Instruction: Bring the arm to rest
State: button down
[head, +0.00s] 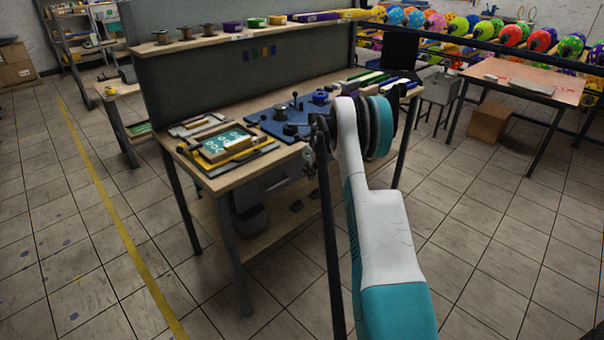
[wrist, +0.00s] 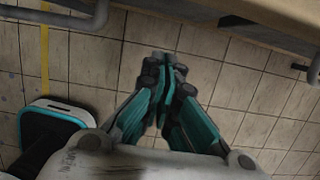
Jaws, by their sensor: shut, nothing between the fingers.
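In the wrist view my gripper (wrist: 166,72) is shut, its teal and grey fingers pressed together at the tips. Nothing is between them. It hangs over the tiled floor, with a wooden table edge in the upper right of that view. In the head view my white and teal arm reaches up in front of the workbench (head: 263,260). The gripper itself cannot be made out there, and the arm hides part of the bench's right side.
The bench top holds a green printing screen (head: 226,143) in a yellow frame and a blue fixture (head: 287,117). A second table (head: 520,80) stands at the right, with a cardboard box (head: 490,122) under it. Balloon racks line the back. The floor at left is clear.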

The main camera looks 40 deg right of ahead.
jog(key=p+v, duration=0.2)
jog(key=v, duration=0.7)
jog(key=shift+p, duration=0.3)
jog(key=shift+w+a+r, duration=0.1)
jog(key=shift+w+r, duration=0.1)
jog(key=s+a+r+n+p, duration=0.1)
jog(key=s+a+r+n, duration=0.3)
jog(key=a+r+n, duration=0.4)
jog(key=s+a+r+n+h, duration=0.1)
jog(key=s+a+r+n, duration=0.25)
jog(key=a+r, duration=0.5)
jog(key=s+a+r+n+p, duration=0.1)
jog(key=s+a+r+n, duration=0.4)
jog(key=a, duration=0.6)
jog(key=s+a+r+n+t, duration=0.1)
jog(key=s+a+r+n, duration=0.3)
jog(key=s+a+n, duration=0.65)
jog(key=s+a+f+n+t+b, duration=0.1)
jog(key=s+a+f+n, duration=0.1)
jog(key=s, duration=0.4)
jog(key=s+a+f+n+t+b, duration=0.1)
jog(key=s+a+f+n+t, duration=0.1)
jog(key=s+n, duration=0.4)
jog(key=s+a+f, duration=0.1)
jog(key=a, duration=0.1)
jog(key=shift+a+y, duration=0.35)
jog(key=shift+y, duration=0.05)
jog(key=shift+d, duration=0.1)
